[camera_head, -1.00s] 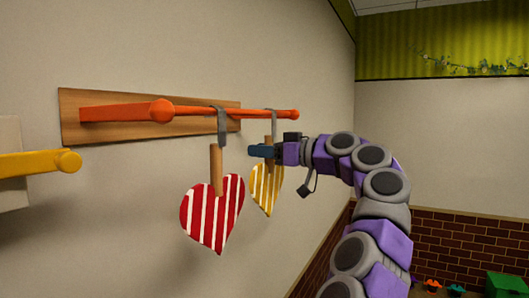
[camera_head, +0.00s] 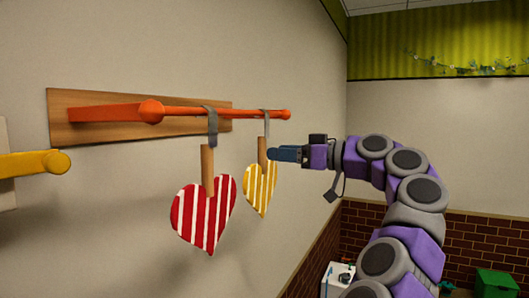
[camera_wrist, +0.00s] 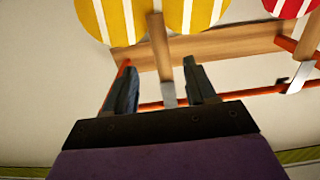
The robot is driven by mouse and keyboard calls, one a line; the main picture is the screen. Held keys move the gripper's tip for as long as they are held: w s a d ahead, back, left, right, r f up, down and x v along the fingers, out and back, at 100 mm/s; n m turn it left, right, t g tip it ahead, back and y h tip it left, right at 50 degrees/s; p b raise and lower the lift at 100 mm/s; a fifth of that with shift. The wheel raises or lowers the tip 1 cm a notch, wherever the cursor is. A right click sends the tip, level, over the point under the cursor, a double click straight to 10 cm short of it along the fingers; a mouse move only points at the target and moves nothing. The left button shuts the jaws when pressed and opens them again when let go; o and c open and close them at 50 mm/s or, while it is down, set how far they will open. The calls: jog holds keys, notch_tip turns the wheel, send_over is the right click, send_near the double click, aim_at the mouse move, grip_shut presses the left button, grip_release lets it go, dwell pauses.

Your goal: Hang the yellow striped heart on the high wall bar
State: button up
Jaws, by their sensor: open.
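The yellow striped heart (camera_head: 260,189) hangs by its grey hook (camera_head: 266,124) from the orange wall bar (camera_head: 200,112), near the bar's free end. Its wooden stem (camera_head: 262,150) points up to the hook. My gripper (camera_head: 273,154) is just right of the stem in the head view. In the wrist view my gripper (camera_wrist: 162,92) is open, with its fingers apart on either side of the stem and hook (camera_wrist: 168,94). I see no finger closed on them. The yellow heart also shows at the top of the wrist view (camera_wrist: 112,18).
A red striped heart (camera_head: 203,213) hangs from the same bar, left of the yellow one. A yellow bar (camera_head: 35,164) sticks out lower at the far left. A white box (camera_head: 337,280) and a green box (camera_head: 495,283) stand low at the right. Free room lies right of the bar.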

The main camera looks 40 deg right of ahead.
jog(key=p+v, duration=0.2)
jog(key=v, duration=0.7)
jog(key=shift+s+d, duration=0.25)
jog(key=shift+d, duration=0.05)
